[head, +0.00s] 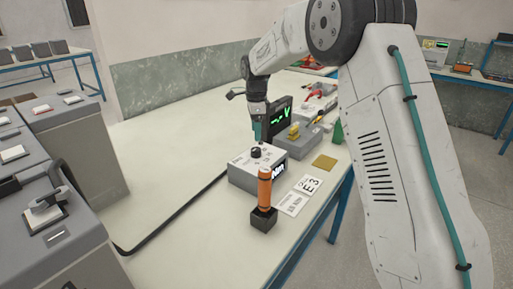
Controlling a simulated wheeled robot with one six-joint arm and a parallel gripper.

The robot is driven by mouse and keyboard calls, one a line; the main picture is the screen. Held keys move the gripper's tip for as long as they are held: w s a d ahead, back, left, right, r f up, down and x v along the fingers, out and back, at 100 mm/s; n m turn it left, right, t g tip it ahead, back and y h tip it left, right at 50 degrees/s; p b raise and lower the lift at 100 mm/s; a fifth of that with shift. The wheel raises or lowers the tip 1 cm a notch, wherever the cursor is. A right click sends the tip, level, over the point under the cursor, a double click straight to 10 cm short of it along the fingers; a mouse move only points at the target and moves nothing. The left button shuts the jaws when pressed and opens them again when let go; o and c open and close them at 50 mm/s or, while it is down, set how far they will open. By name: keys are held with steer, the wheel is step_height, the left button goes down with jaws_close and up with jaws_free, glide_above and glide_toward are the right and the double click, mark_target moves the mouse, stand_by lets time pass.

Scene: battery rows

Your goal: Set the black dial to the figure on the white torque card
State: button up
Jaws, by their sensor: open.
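The black dial (256,152) is a small knob on top of a grey box (243,172) on the table. Dark marks lie around it on the light top, too small to read. My gripper (257,139) points down just above the dial. It is open, and no object shows in it; I cannot tell whether its fingertips touch the dial. White card pieces lie flat to the right of the box. The larger print on the white card (308,184) looks like "E3", turned sideways; the smaller print is unreadable.
An orange-handled tool (264,186) stands upright in a black block (264,219) in front of the box. A dark screen with green marks (283,117) stands behind. A yellow-brown pad (325,162) lies right. The pale table (160,165) is clear on the left.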

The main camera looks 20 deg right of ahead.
mark_target(256, 148)
step_height(256, 148, down, 8)
steer(key=shift+r, duration=0.1)
stand_by(0.4)
steer(key=c, duration=1)
